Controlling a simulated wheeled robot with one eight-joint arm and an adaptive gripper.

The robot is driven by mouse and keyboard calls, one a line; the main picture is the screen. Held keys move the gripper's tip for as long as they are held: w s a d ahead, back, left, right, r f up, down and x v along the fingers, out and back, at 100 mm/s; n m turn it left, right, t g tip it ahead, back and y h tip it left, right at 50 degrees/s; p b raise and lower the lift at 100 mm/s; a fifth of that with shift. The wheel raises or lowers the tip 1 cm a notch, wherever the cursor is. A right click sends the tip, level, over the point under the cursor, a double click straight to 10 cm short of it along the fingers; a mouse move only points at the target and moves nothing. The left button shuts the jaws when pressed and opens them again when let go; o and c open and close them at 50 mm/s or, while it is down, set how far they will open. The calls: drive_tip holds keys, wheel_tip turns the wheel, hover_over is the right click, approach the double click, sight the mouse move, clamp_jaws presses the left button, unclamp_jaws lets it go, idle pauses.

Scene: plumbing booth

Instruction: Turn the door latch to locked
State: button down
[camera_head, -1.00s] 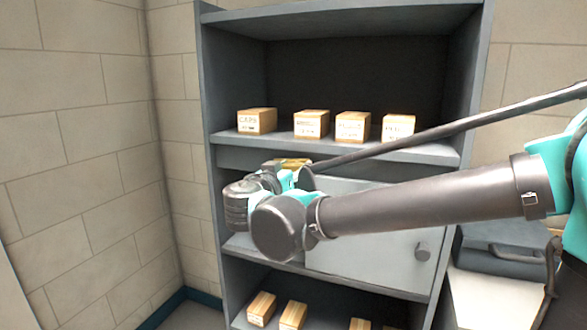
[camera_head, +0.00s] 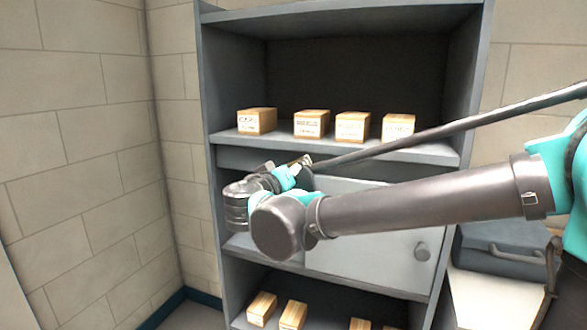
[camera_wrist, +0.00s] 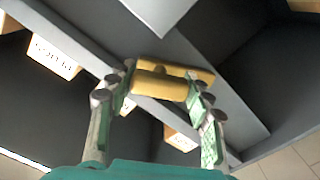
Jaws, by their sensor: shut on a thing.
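The brass-yellow latch (camera_wrist: 165,82) is in the middle of the wrist view, a rounded bar between my fingers, with a second yellow bar behind it. My gripper (camera_wrist: 163,76) is shut on it, one finger at each end. In the head view a small brass part of the latch (camera_head: 304,159) shows just past my wrist, below the middle shelf. My wrist and forearm hide most of the latch and the fingers there.
Several small labelled boxes (camera_head: 311,124) stand on the shelf above (camera_head: 400,151), close over my wrist. More boxes (camera_head: 262,308) lie on the bottom shelf. A grey case (camera_head: 505,250) sits on the right. A block wall (camera_head: 80,160) is at the left, with free room before it.

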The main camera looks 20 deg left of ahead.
drive_tip(key=c, duration=0.6)
unclamp_jaws()
drive_tip(key=shift+c, duration=0.2)
drive_tip(key=shift+s, duration=0.1)
drive_tip(key=s+a, duration=0.1)
drive_tip(key=s, duration=1)
drive_tip(key=shift+s, duration=0.4)
